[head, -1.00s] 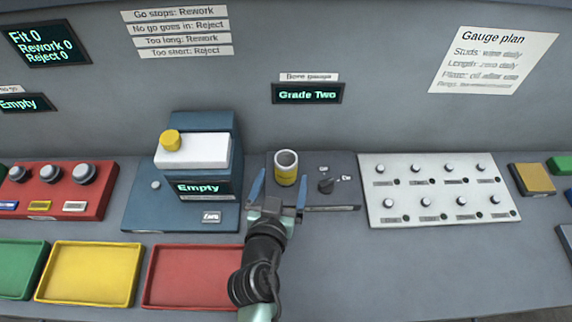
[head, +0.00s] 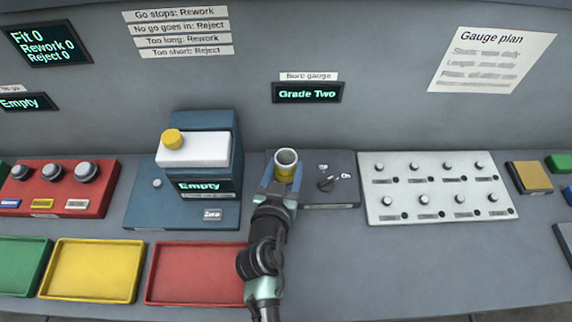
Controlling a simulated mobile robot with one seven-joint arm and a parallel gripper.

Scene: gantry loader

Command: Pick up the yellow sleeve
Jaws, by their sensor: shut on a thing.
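The yellow sleeve (head: 286,173) stands upright on the dark bore gauge base, with its pale open top showing. My gripper (head: 284,182) is shut on the sleeve, with one blue finger on each side of it. The lower part of the sleeve is hidden behind my gripper. I cannot tell whether the sleeve is clear of the base.
A dark base with a small knob (head: 326,184) lies just right of the sleeve. A blue machine reading Empty (head: 205,187) stands to the left. A white board of pegs (head: 440,188) lies to the right. Red (head: 195,301), yellow (head: 92,296) and green trays line the front left.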

